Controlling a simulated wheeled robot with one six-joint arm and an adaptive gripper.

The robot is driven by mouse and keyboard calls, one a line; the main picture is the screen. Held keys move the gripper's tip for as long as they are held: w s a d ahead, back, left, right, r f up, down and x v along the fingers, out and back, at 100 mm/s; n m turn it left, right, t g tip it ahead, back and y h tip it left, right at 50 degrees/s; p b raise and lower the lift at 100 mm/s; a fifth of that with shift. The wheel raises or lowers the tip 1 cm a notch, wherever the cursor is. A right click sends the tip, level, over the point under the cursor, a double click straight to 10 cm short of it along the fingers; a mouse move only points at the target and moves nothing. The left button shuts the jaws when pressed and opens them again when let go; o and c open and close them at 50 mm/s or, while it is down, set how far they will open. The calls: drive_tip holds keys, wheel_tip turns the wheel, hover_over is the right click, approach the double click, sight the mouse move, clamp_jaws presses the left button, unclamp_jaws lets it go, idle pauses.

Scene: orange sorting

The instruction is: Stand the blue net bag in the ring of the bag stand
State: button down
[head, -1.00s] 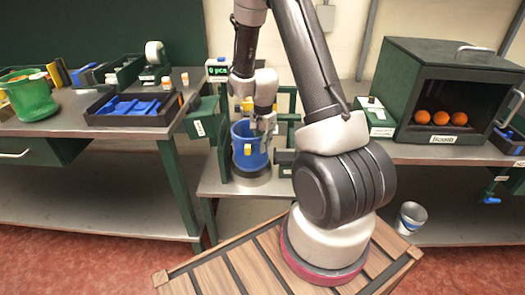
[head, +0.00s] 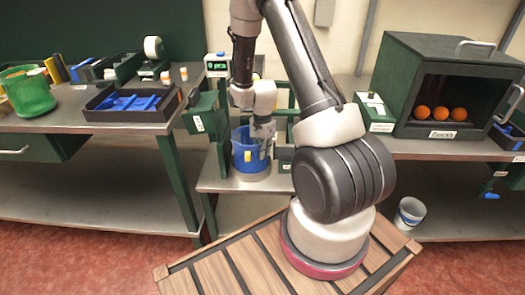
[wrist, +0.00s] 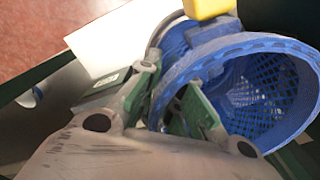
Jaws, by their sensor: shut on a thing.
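The blue net bag (head: 243,160) is upright at the bag stand (head: 222,140), a green frame on the low metal table, with a yellow tag on its front. My gripper (head: 264,138) reaches down at the bag's right side, shut on its rim. In the wrist view the jaws (wrist: 175,105) pinch the wall of the blue bag (wrist: 262,48), and I see into its open, empty-looking mesh inside. The stand's ring is not clearly visible, so I cannot tell whether the bag sits in it or just above it.
A display (head: 217,65) stands behind the stand. Right is a dark green booth (head: 448,90) holding oranges. A small bucket (head: 409,213) stands at lower right.

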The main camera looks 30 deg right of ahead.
drive_tip(key=shift+r, duration=0.1)
idle(0.3)
drive_tip(key=c, duration=1.5)
unclamp_jaws()
drive_tip(key=shift+r, duration=4.5)
